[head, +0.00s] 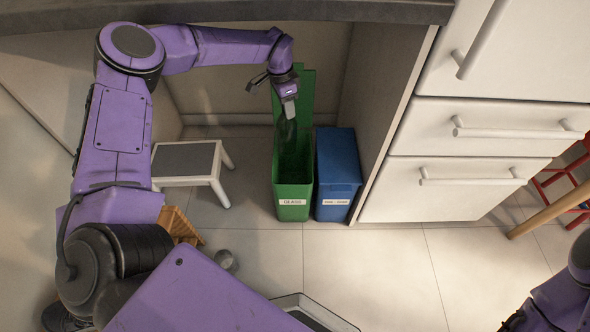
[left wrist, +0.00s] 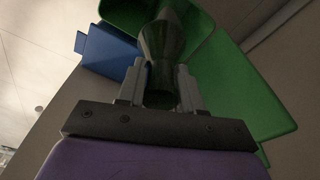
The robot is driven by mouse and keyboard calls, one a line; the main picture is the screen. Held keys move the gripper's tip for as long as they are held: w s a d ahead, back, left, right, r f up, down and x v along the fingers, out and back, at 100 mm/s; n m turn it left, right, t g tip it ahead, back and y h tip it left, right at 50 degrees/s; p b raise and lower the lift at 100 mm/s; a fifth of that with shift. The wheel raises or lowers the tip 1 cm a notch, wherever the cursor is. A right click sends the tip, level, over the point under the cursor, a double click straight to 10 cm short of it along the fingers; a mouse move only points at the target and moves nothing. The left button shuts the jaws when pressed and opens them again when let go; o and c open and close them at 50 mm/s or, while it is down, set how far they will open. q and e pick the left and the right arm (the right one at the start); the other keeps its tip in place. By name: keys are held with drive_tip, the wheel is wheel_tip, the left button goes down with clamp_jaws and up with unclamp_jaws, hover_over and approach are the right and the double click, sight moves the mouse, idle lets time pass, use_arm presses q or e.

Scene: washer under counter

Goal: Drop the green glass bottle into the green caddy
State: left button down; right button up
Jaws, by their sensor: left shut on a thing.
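The green caddy (head: 294,196) stands on the floor under the counter with its lid up and a white label reading GLASS on its front. Its green inside and lid also show in the left wrist view (left wrist: 245,95). My left gripper (head: 288,112) is over the caddy's opening, shut on the dark green glass bottle (left wrist: 165,42). The bottle points away from the gripper, between the two fingers, toward the caddy's inside. In the head view the bottle is dark and hard to make out against the caddy. My right gripper is not in view.
A blue caddy (head: 338,172) with its lid down stands close beside the green one. A low step stool (head: 187,160) is to the left. White drawers (head: 470,135) with bar handles are to the right. A small grey object (head: 224,259) lies on the open floor.

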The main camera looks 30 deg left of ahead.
use_arm(q)
wheel_tip(320, 180, down, 6)
drive_tip(key=b, duration=0.3)
drive_tip(key=shift+b, duration=0.3)
drive_tip(key=shift+r, duration=0.1)
drive_tip(key=c, duration=0.7)
unclamp_jaws()
drive_tip(key=shift+o, duration=0.2)
drive_tip(key=r, duration=0.2)
drive_tip(key=r+p, duration=0.1)
drive_tip(key=r, duration=0.4)
drive_tip(key=shift+s+a+r+p, duration=0.25)
drive_tip(key=shift+s+p, duration=0.1)
drive_tip(key=shift+p, duration=0.05)
